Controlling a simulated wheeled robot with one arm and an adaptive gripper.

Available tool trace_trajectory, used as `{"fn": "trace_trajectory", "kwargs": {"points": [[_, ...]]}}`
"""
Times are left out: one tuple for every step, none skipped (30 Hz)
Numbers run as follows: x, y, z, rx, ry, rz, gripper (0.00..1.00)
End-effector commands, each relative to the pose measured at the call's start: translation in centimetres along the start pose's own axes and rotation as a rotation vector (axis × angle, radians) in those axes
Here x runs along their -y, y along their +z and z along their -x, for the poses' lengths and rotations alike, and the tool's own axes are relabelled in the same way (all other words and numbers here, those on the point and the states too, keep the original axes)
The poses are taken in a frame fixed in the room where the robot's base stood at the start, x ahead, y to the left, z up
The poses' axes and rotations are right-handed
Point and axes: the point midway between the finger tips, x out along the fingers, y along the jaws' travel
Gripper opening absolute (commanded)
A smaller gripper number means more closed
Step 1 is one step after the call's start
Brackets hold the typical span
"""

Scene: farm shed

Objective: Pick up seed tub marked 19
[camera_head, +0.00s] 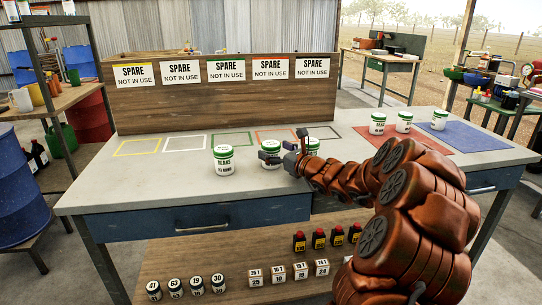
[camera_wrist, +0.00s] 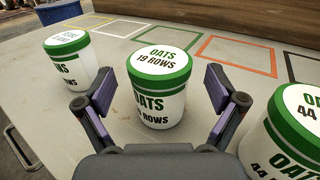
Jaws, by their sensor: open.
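The seed tub marked "OATS 19 ROWS" (camera_wrist: 159,98) is white with a green rim and stands upright on the bench. In the wrist view my gripper (camera_wrist: 160,92) is open, with one finger on each side of this tub and a gap visible on both sides. In the head view the tub (camera_head: 268,151) is partly hidden by my gripper (camera_head: 285,149). A beans tub (camera_wrist: 72,62) stands to its left, also seen in the head view (camera_head: 223,161). An "OATS 44 ROWS" tub (camera_wrist: 285,138) stands close to the right finger.
Coloured outlines mark the bench (camera_head: 120,178) behind the tubs, below a board of "SPARE NOT IN USE" signs (camera_head: 228,70). Two tubs (camera_head: 377,123) (camera_head: 404,121) stand on a red mat (camera_head: 420,142); another (camera_head: 439,119) is on a blue mat (camera_head: 487,139). Small jars (camera_head: 197,285) and bottles line the lower shelf.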

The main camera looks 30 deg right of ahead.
Motion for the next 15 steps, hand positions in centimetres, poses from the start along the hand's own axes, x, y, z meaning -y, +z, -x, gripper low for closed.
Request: {"fn": "trace_trajectory", "kwargs": {"points": [[0.0, -0.2, -0.6, -0.002, 0.002, 0.002, 0.94], [0.0, -0.1, -0.9, -0.001, 0.001, 0.001, 0.94], [0.0, -0.1, -1.2, -0.001, 0.001, 0.002, 0.94], [0.0, -0.1, -1.4, -0.001, 0.001, 0.002, 0.94], [0.0, -0.1, -1.5, 0.0, 0.002, 0.002, 0.94], [0.0, 0.0, -1.6, 0.0, 0.001, 0.002, 0.94], [0.0, 0.0, -1.7, 0.001, 0.001, 0.002, 0.94], [0.0, 0.0, -1.7, 0.001, 0.001, 0.002, 0.94], [0.0, 0.0, -1.7, 0.001, 0.001, 0.001, 0.94], [0.0, 0.0, -1.7, 0.001, 0.001, 0.001, 0.94], [0.0, 0.1, -1.7, 0.001, 0.001, 0.001, 0.94], [0.0, 0.1, -1.7, 0.001, 0.001, 0.001, 0.94], [0.0, 0.1, -1.7, 0.002, 0.001, 0.001, 0.94], [0.0, 0.1, -1.7, 0.002, 0.001, 0.001, 0.92], [0.0, 0.1, -1.7, 0.002, 0.001, 0.001, 0.88]]}}
